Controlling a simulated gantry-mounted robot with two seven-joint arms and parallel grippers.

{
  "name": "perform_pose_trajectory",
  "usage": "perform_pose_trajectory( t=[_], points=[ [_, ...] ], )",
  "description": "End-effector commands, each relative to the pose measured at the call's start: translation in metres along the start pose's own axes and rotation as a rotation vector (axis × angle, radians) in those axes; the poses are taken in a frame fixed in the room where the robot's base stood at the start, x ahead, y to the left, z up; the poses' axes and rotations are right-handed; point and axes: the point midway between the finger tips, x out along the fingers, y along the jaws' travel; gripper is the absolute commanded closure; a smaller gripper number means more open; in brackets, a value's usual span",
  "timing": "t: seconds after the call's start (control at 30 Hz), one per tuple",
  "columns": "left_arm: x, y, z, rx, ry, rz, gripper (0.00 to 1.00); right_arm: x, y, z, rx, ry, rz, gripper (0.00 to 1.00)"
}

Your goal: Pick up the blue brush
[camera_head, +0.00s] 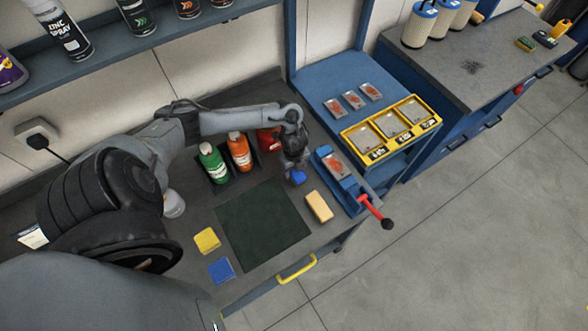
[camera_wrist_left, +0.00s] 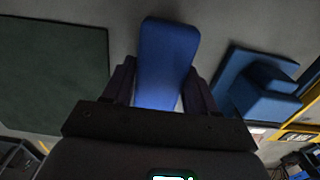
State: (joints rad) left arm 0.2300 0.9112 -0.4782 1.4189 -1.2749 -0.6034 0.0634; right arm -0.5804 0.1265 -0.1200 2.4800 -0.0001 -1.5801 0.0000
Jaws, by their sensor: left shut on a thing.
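The blue brush (camera_head: 297,178) shows as a small blue block under my left gripper (camera_head: 294,168), between the bottles and the blue vise-like fixture. In the left wrist view the blue brush (camera_wrist_left: 165,60) is between the two dark fingers of my left gripper (camera_wrist_left: 160,95), which is shut on it. Its far end sticks out past the fingertips; the part near the palm is hidden. I cannot tell whether it touches the bench. My right gripper is not in view.
A blue fixture (camera_head: 335,168) with a red lever stands just right of the gripper. A tan block (camera_head: 319,207) lies in front. Green (camera_head: 214,164) and orange (camera_head: 239,153) bottles stand left. A dark mat (camera_head: 262,225), yellow cloth (camera_head: 207,240) and blue cloth (camera_head: 221,271) lie nearer.

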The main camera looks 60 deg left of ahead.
Motion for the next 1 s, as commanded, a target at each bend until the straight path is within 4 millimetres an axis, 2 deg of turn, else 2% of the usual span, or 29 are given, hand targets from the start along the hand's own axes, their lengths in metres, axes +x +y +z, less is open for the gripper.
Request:
perform_pose_trajectory(
  t=[0.17,0.27,0.5,0.7,1.0],
  points=[
    [-0.019,-0.001,0.000,0.002,-0.001,-0.003,0.76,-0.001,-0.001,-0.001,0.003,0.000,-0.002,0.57],
    [-0.037,-0.001,0.000,0.004,-0.001,-0.004,0.76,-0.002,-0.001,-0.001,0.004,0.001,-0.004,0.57],
    [-0.070,-0.011,-0.051,0.006,0.002,-0.006,0.76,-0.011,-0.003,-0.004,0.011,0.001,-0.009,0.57],
    [-0.091,-0.016,-0.084,0.004,0.002,-0.003,0.76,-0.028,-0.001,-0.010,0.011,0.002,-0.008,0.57],
    [-0.104,-0.020,-0.112,0.001,0.001,-0.001,0.76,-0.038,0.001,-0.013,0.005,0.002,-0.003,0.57]
  ],
)
